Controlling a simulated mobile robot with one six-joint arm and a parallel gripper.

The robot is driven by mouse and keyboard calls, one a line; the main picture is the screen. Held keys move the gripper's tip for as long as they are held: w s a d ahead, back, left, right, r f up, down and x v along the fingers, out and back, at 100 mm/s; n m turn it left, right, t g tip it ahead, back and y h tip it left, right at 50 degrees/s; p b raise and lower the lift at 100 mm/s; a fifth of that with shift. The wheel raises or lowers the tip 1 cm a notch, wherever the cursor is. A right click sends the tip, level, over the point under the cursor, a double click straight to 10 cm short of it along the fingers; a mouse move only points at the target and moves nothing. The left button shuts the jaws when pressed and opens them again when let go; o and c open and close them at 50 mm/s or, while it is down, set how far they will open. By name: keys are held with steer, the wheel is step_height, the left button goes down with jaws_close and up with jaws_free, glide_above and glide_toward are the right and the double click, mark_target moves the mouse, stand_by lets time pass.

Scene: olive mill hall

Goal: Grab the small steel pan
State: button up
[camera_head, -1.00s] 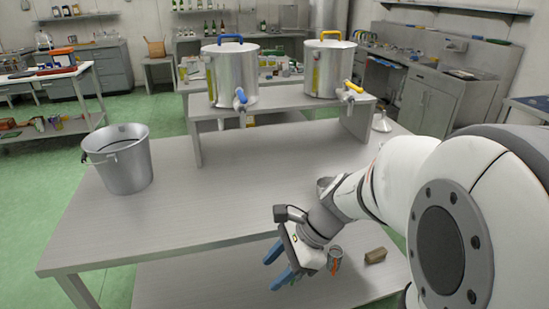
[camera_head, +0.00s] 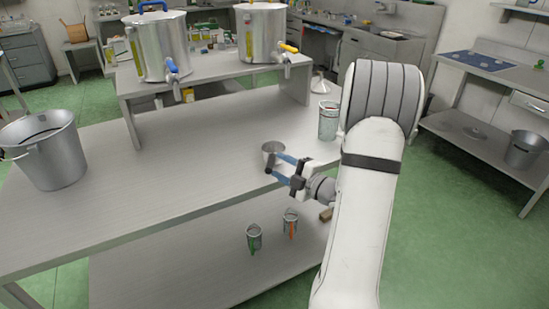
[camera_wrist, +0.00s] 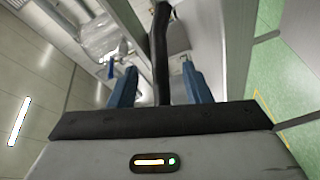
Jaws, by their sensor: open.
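The small steel pan (camera_head: 273,148) stands on the work table (camera_head: 150,185), near its right front edge. My gripper (camera_head: 276,164) is open, with its blue fingers pointing at the pan from the front right. In the wrist view a long black handle (camera_wrist: 160,60) runs between the two open fingers (camera_wrist: 160,84), and a pale steel part of the pan (camera_wrist: 178,38) shows beyond it. The fingers stand apart from the handle on both sides. The gripper hides part of the pan in the head view.
A steel bucket (camera_head: 45,155) stands at the left. Two steel tanks with taps, the left (camera_head: 158,48) and the right (camera_head: 262,35), stand on a raised shelf (camera_head: 220,90). A glass jar (camera_head: 328,122) and a funnel (camera_head: 322,83) are at the right.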

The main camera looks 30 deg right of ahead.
mark_target(270, 157)
steer(key=x, duration=0.5)
steer(key=shift+w+d, duration=0.1)
steer(key=shift+c, duration=0.3)
jaws_close()
